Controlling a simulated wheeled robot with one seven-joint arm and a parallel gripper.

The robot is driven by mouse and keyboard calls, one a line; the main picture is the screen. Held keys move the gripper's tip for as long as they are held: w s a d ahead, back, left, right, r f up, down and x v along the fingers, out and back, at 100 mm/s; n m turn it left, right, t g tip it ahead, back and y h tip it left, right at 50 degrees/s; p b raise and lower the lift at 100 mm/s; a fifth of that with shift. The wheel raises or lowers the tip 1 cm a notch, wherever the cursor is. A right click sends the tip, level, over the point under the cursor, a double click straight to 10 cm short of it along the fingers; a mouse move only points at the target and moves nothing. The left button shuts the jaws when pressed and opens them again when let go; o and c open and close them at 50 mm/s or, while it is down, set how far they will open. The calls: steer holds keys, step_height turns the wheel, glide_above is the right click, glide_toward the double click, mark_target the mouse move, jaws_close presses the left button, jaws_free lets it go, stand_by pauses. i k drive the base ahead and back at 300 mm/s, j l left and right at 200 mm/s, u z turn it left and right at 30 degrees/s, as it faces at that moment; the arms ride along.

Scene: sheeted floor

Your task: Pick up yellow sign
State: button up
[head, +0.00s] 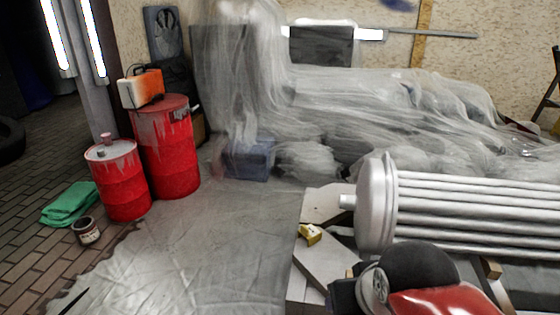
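A small yellow object with dark marks (309,234), which may be the yellow sign, lies on a pale wooden surface (322,206) right of centre in the head view. It is near the left edge of that surface, left of a large grey ribbed cylinder. It is too small to read any marking. I see no gripper fingers, and nothing touches the yellow object.
A red, black and grey rounded shape (440,299) fills the bottom right; I cannot tell what it is. The ribbed cylinder (375,205) lies at right. Red drums (168,150) stand at left, near a green cloth (70,203). The sheeted floor (215,240) between is clear.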

mark_target(313, 233)
steer(key=i+l+z, duration=0.1)
steer(key=i, duration=0.3)
steer(key=i+l, duration=0.25)
steer(key=i, duration=0.15)
steer(key=z, duration=0.05)
